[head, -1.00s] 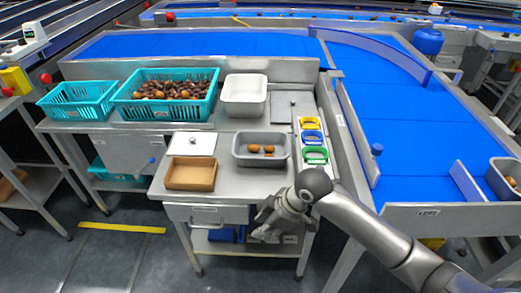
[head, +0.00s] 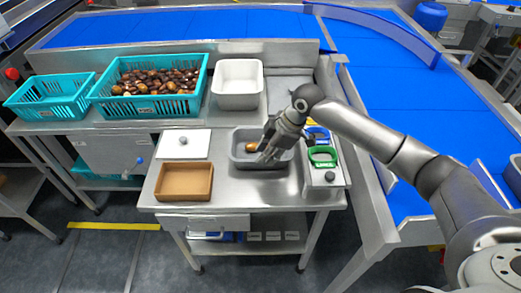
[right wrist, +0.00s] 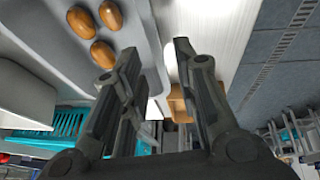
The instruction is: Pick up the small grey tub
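The small grey tub (head: 243,164) stands on the steel table with brown dates (head: 251,147) in it. My right gripper (head: 266,155) is over the tub's right part, fingers pointing down, and hides part of it. In the right wrist view the gripper (right wrist: 155,62) is open, with a clear gap between its fingers. The tub (right wrist: 142,28) shows there at upper left with three dates (right wrist: 103,53). One finger overlaps the tub's inside and its wall lies toward the gap; contact cannot be told. My left gripper is not in view.
A brown tray (head: 184,196) and a white lid-like plate (head: 170,145) lie left of the tub. A white tub (head: 238,98) and a teal crate of dates (head: 148,108) stand behind. A holder with a green ring (head: 322,156) is close on the right. A blue conveyor (head: 400,95) runs beyond.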

